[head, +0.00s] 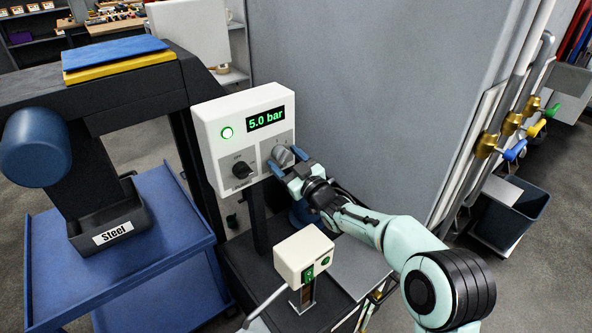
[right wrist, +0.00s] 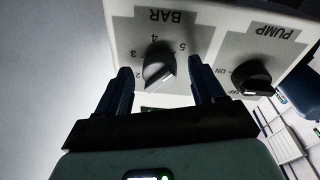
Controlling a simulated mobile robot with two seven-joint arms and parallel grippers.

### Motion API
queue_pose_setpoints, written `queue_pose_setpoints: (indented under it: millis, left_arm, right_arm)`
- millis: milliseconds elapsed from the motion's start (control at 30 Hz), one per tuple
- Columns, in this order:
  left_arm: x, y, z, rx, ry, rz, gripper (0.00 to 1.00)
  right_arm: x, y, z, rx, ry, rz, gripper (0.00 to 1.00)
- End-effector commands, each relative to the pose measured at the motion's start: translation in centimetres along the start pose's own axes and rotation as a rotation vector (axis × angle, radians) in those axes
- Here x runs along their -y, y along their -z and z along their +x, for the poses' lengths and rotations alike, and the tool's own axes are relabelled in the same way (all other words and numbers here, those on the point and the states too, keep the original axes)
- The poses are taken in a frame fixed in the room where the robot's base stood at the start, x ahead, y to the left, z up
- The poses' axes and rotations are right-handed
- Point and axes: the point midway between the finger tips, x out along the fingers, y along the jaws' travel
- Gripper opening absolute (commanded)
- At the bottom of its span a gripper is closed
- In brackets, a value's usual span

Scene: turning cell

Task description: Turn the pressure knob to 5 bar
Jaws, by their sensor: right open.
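The control panel (head: 208,117) stands upright, and its display (head: 266,119) reads 5.0 bar in green. The grey pressure knob (head: 283,155) is at the panel's lower right. In the right wrist view the pressure knob (right wrist: 159,66) sits under the BAR label, with a scale of numbers around it. My right gripper (head: 288,161) is at the panel with its blue fingers open, one on each side of the knob. In the right wrist view a gap shows between the knob and each finger. My left gripper is not in view.
The black pump knob (head: 242,171) is left of the pressure knob, below a lit green lamp (head: 226,133). A blue cart (head: 190,222) and a bin labelled Steel (head: 139,215) are at left.

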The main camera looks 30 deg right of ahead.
Motion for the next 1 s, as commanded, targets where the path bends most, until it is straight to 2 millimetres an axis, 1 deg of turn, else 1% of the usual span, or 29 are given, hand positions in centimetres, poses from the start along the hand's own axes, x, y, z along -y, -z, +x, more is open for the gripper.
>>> queue_pose_setpoints:
  millis: [167,400,500,600,700,800,1000]
  left_arm:
    - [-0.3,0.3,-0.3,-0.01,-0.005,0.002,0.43]
    - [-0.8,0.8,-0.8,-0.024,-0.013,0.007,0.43]
    - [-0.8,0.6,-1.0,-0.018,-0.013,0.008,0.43]
    - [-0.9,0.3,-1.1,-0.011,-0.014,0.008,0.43]
    - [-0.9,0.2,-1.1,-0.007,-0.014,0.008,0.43]
    - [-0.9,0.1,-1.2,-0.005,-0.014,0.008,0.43]
    - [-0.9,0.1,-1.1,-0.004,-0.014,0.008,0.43]
  right_arm:
    - [-0.1,0.1,-2.4,0.001,-0.002,0.0,0.68]
    - [-0.1,0.1,-7.7,0.003,-0.003,0.001,0.68]
    - [-0.1,0.0,-9.8,0.003,-0.003,0.0,0.68]
    - [-0.1,0.0,-11.3,0.003,-0.001,0.0,0.68]
    - [0.0,0.0,-12.4,0.002,-0.001,0.0,0.68]
    - [0.0,-0.1,-12.9,0.002,0.0,0.0,0.68]
    - [0.0,-0.1,-13.1,0.002,0.0,0.0,0.68]
